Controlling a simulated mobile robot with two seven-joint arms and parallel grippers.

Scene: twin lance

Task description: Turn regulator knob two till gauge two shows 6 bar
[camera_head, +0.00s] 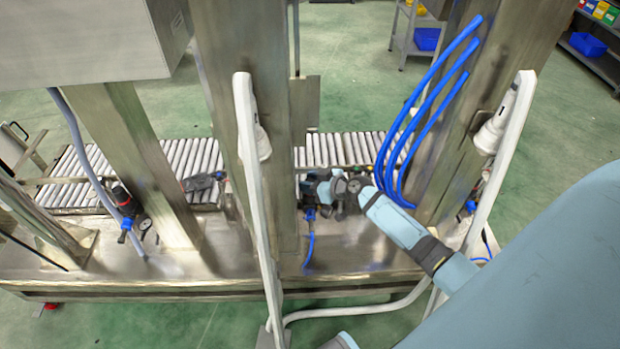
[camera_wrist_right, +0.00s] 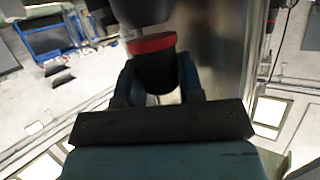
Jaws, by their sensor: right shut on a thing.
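My right gripper (camera_head: 338,190) reaches in from the right to the regulator beside the middle post in the head view. In the right wrist view, its two fingers (camera_wrist_right: 158,82) are shut on a black knob (camera_wrist_right: 156,70) with a red band (camera_wrist_right: 152,43). In the head view the gripper covers most of this knob. A small round gauge (camera_head: 355,185) seems to show by the gripper, but its needle and reading are too small to make out. My left gripper is in neither view.
Metal posts (camera_head: 240,110), white bent pipes (camera_head: 247,130) and blue hoses (camera_head: 425,100) stand close around my right arm. A roller conveyor (camera_head: 330,150) runs behind.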

